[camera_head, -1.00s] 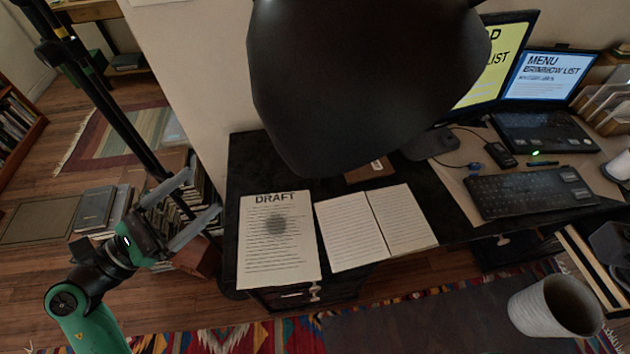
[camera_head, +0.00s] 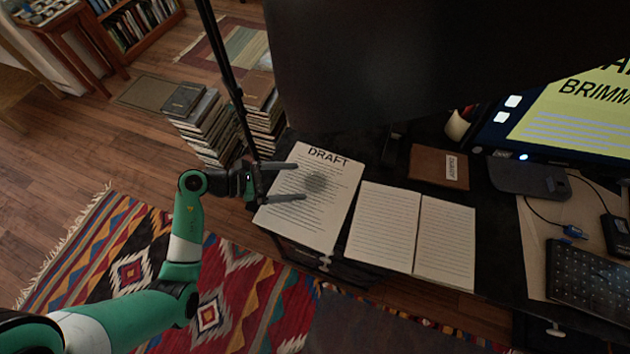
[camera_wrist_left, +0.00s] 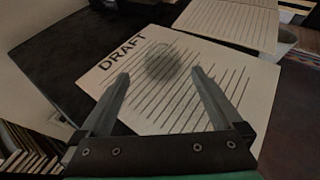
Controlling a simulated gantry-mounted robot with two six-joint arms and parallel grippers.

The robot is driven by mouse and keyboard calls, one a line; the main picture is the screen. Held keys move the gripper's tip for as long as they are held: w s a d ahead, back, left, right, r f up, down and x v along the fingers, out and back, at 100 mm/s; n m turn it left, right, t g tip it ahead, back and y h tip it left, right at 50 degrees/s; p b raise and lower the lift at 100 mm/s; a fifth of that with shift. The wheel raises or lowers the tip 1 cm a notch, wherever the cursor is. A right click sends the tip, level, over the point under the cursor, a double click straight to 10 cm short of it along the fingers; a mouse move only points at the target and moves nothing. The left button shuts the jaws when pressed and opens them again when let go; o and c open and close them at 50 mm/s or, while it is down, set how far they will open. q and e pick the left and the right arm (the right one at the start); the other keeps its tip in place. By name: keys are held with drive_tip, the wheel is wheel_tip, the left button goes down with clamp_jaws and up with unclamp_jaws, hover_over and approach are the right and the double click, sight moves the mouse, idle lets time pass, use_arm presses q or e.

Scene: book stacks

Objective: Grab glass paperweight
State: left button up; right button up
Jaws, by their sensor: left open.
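The glass paperweight (camera_head: 316,182) looks like a round, see-through grey disc. It lies on the printed DRAFT sheet (camera_head: 335,205) on the dark desk. My left gripper (camera_head: 304,182) is open over the left part of the sheet, its two fingers pointing right towards the paperweight. In the left wrist view the paperweight (camera_wrist_left: 162,62) lies beyond the fingertips, between their lines, with nothing held. The gap between fingers and paperweight is hard to judge. My right gripper is not in view.
An open notebook (camera_head: 385,225) lies right of the sheet, with a brown book (camera_head: 438,166) behind it. A dark lamp-like or screen shape (camera_head: 370,70) fills the upper middle. Book stacks (camera_head: 208,125) stand on the floor left of the desk. A keyboard (camera_head: 590,290) is at right.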

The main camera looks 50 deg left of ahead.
sight(307, 181)
use_arm(q)
drive_tip(key=b+x, duration=0.1)
drive_tip(key=x, duration=0.1)
drive_tip(key=b+x, duration=0.1)
drive_tip(key=x, duration=0.2)
drive_tip(key=shift+w+d+r+b, duration=0.15)
drive_tip(key=shift+d+b, duration=0.15)
drive_tip(key=shift+d, duration=0.05)
clamp_jaws()
